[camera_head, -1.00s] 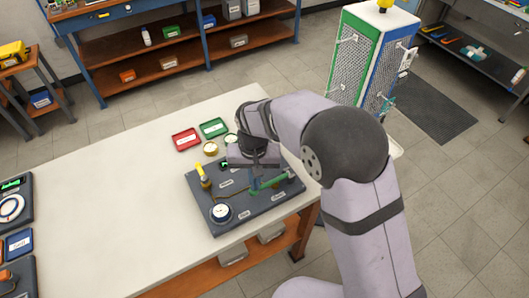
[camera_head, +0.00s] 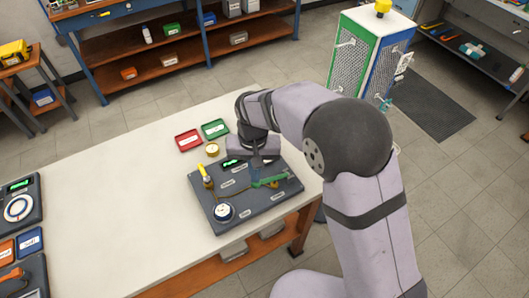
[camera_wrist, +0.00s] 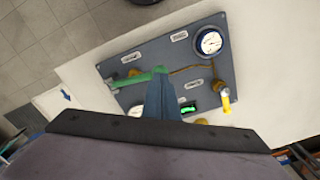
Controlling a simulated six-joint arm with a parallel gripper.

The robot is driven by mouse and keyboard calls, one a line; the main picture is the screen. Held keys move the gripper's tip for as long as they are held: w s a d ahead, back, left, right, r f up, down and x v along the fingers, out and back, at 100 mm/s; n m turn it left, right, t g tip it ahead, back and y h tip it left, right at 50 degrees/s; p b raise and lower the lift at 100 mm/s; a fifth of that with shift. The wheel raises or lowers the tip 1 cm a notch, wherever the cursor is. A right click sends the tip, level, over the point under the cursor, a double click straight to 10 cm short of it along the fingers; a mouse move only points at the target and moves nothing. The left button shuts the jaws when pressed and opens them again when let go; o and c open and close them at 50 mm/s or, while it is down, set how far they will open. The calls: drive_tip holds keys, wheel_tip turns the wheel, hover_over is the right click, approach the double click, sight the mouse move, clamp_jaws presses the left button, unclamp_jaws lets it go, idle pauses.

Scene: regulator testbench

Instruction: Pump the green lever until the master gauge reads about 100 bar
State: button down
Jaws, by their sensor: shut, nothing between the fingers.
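The green lever (camera_head: 270,182) is on the grey test panel (camera_head: 230,217), towards its right side. In the wrist view the lever (camera_wrist: 137,80) runs sideways, its right end at my fingertips. My gripper (camera_head: 254,180) is shut and empty, pointing down at the lever; its blue fingers (camera_wrist: 160,70) are together in the wrist view. Whether they touch the lever I cannot tell. A round white-faced gauge (camera_head: 224,212) sits at the panel's near-left corner; it also shows in the wrist view (camera_wrist: 210,42). Its reading is too small to tell. Another round white face is partly hidden behind my fingers.
A yellow-handled part (camera_head: 204,171) stands upright on the panel's left, and a small green display (camera_head: 232,163) is at the back. Red (camera_head: 188,140) and green (camera_head: 215,129) trays lie behind the panel. The table (camera_head: 110,200) is clear between the panel and the devices at far left.

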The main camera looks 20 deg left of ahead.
idle(0.4)
wheel_tip(320, 180, up, 6)
drive_tip(key=p, duration=0.5)
idle(0.6)
